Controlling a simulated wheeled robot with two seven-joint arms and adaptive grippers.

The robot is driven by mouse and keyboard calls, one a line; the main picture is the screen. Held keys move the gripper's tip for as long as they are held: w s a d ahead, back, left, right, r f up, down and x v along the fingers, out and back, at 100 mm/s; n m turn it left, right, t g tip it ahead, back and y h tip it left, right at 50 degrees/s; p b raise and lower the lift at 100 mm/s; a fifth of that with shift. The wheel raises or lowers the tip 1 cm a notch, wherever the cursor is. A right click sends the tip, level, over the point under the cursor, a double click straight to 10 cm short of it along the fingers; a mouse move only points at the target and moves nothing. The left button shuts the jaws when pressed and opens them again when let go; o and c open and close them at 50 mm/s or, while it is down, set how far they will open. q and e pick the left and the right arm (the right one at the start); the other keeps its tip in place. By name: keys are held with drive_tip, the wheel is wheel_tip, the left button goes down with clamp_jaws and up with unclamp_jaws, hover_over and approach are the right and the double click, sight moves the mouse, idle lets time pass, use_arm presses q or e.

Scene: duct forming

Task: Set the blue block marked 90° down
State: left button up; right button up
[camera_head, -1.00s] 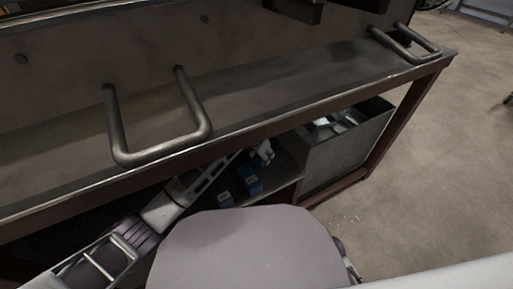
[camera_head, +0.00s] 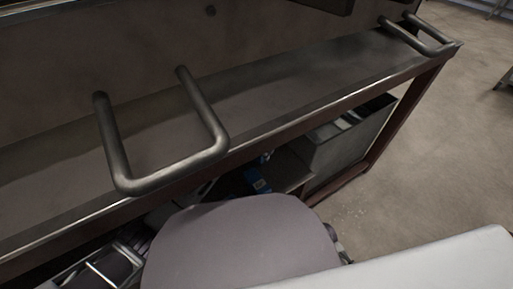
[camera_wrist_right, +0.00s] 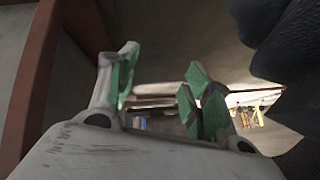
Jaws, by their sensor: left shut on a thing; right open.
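My left gripper (camera_head: 266,157) reaches under the bench's top edge and shows small, partly hidden behind the rim. It is shut on a blue block, of which only a sliver shows; its marking cannot be read. Another blue block (camera_head: 257,181) with a pale label sits on the lower shelf (camera_head: 291,172) just below the gripper. Its label is too small to read. My right gripper (camera_wrist_right: 160,70), with green finger pads, is open and empty in the right wrist view.
A grey metal bin (camera_head: 345,140) with pieces in it stands right of the blocks on the lower shelf. A bent metal handle (camera_head: 172,180) and the bench rim (camera_head: 255,137) lie above. Open floor (camera_head: 440,150) is at the right.

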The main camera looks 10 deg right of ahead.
use_arm(q)
drive_tip(key=shift+d, duration=0.1)
use_arm(e)
drive_tip(key=shift+s+f, duration=0.35)
drive_tip(key=shift+s, duration=0.15)
use_arm(q)
drive_tip(key=o, duration=1.3)
drive_tip(key=shift+f, duration=0.1)
drive_tip(key=shift+c, duration=0.2)
use_arm(e)
drive_tip(key=shift+w, duration=0.1)
drive_tip(key=shift+w+r, duration=0.1)
use_arm(q)
drive_tip(key=shift+r, duration=0.2)
use_arm(e)
drive_tip(key=shift+w+d+r, duration=0.1)
drive_tip(key=shift+w+r, duration=0.1)
